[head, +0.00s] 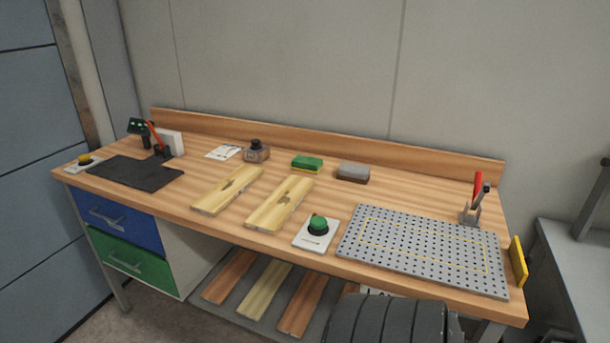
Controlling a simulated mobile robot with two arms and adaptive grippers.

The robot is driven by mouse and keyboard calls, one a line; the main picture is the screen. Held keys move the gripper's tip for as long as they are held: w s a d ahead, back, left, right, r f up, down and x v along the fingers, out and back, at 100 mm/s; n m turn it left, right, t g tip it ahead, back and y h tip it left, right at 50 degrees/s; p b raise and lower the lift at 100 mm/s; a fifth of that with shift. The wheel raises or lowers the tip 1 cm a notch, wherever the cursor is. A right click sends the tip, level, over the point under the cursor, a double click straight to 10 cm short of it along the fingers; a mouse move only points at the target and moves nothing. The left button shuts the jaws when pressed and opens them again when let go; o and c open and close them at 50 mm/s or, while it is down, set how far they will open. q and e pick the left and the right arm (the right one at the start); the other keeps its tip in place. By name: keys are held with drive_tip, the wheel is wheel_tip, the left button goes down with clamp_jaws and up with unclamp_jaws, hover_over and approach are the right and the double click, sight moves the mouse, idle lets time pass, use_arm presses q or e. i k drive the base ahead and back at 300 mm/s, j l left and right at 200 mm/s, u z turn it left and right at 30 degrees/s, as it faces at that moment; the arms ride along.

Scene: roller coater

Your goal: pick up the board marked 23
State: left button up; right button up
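Two pale wooden boards lie side by side on the workbench, a left board (222,196) and a right board (271,215). Each has a dark mark near its middle, too small to read as a number. More boards lie on the shelf under the bench: a reddish-brown one (229,277), a pale one (265,290) and another brown one (303,306). No number 23 can be read on any board. Neither of my grippers shows in the head view.
The wooden workbench (200,165) has a raised back edge. A green button box (316,234) and a perforated metal plate (420,255) stand right of the boards. A black mat (130,173) lies left. Green (307,163) and grey (352,171) blocks sit behind.

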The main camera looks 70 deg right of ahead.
sight(214, 201)
drive_tip(key=k+l+z, duration=0.15)
drive_tip(key=z, duration=0.25)
drive_tip(key=k+l+z, duration=0.15)
drive_tip(key=l+z, duration=0.25)
drive_tip(key=k+l+z, duration=0.1)
drive_tip(key=z, duration=0.3)
drive_tip(key=l+z, duration=0.1)
drive_tip(key=z, duration=0.2)
